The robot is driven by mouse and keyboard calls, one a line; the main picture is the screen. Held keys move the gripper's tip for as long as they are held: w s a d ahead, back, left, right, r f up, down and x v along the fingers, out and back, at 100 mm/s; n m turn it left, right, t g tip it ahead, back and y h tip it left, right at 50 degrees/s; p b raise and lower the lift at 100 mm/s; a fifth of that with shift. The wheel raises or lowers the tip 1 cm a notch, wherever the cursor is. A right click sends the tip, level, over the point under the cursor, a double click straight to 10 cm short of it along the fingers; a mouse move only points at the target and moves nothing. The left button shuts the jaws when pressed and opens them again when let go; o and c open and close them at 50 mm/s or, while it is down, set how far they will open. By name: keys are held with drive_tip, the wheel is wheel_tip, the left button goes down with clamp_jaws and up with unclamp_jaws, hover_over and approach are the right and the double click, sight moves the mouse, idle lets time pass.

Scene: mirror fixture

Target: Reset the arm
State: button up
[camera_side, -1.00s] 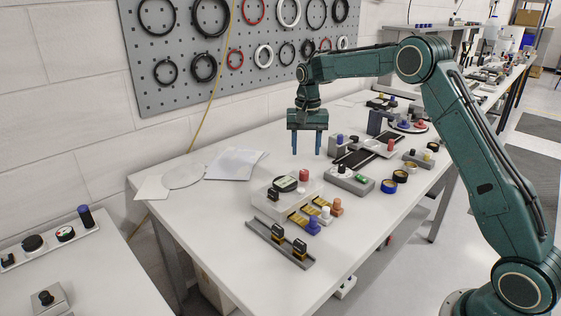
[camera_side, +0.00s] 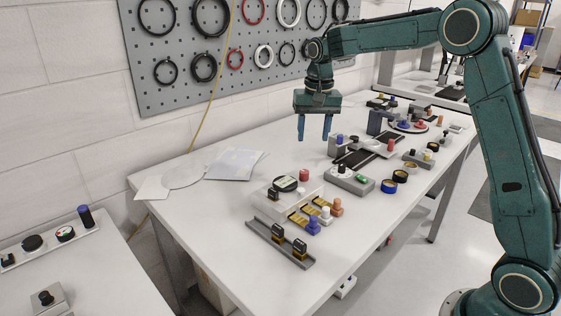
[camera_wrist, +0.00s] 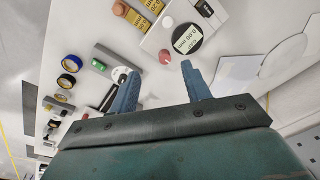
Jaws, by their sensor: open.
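My gripper (camera_side: 314,128) hangs from the teal arm above the white table, with its two blue fingers apart and nothing between them. It is clear of the table top and of the parts below it. In the wrist view my gripper (camera_wrist: 160,85) shows its blue fingers spread, with empty space between them. Beneath and in front of it is a white fixture block (camera_side: 262,206) with a black round dial (camera_side: 285,184) and a red knob (camera_side: 304,175).
A grey rail (camera_side: 277,243) with black and yellow blocks lies at the table's front. A grey button box (camera_side: 350,180) and tape rolls (camera_side: 399,176) sit to the right. Papers (camera_side: 234,164) lie at the left. A pegboard (camera_side: 180,50) with rings hangs on the wall behind.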

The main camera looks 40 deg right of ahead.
drive_tip(key=s+a+r+n+t, duration=0.1)
drive_tip(key=s+a+r+n, duration=0.1)
drive_tip(key=s+a+r, duration=0.35)
drive_tip(key=s+a+n+t, duration=0.1)
drive_tip(key=s+a+n, duration=0.1)
drive_tip(key=s, duration=1.1)
drive_tip(key=s+a+f+n+t, duration=0.1)
drive_tip(key=s+a+n+t, duration=0.1)
drive_tip(key=s, duration=1.2)
drive_tip(key=shift+f+n+t, duration=0.25)
drive_tip(key=shift+n+t, duration=0.05)
drive_tip(key=shift+n, duration=0.5)
